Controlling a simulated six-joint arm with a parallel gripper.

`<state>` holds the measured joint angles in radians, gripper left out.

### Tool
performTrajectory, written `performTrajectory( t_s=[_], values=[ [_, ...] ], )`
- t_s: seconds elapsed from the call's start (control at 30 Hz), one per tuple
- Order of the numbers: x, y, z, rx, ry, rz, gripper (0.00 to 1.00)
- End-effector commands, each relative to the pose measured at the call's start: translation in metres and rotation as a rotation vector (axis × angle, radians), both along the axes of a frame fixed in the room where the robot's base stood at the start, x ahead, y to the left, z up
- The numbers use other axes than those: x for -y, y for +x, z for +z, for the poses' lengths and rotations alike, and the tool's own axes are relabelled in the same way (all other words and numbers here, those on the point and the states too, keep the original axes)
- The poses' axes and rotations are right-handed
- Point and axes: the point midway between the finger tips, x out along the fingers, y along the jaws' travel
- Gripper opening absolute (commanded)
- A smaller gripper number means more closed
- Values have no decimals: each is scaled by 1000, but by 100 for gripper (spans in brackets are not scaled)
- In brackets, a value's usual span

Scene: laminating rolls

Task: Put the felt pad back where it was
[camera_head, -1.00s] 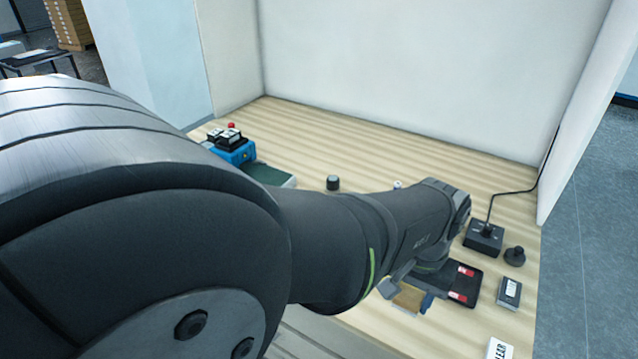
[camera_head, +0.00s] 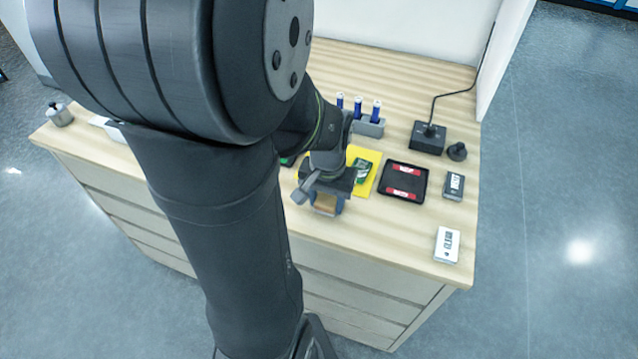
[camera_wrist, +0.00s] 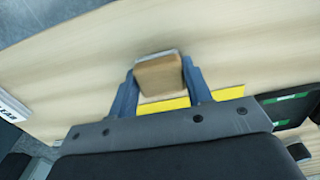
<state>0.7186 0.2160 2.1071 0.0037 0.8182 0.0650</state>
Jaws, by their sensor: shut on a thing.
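The felt pad (camera_wrist: 161,78) looks like a tan block with a lighter grey edge. My gripper (camera_wrist: 158,70) is shut on it, with one blue finger on each side. In the head view the pad (camera_head: 326,204) shows below my gripper (camera_head: 328,198), near the front edge of the table (camera_head: 400,228), left of the yellow sheet (camera_head: 370,160). I cannot tell whether the pad touches the table. The pad's original place cannot be made out.
A green packet (camera_head: 361,172) lies on the yellow sheet. To its right are a black tray (camera_head: 404,183) with red labels, a small dark case (camera_head: 454,186) and a white sign (camera_head: 447,245). A corded black box (camera_head: 428,138) stands farther back.

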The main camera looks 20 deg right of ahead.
Motion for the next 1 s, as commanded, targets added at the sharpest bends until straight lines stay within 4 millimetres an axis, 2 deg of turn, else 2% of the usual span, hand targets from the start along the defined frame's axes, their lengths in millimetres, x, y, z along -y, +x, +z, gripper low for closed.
performTrajectory(
  t_s=[0.3,0.33,0.43,0.77,0.87,1.0],
  values=[
    [0,0,-3,0,0,0,24],
    [0,0,-3,0,0,0,47],
    [0,0,-3,0,0,0,67],
    [0,0,-1,1,-1,0,67],
    [0,0,7,2,-2,0,67],
    [1,0,28,4,-4,0,67]
  ],
)
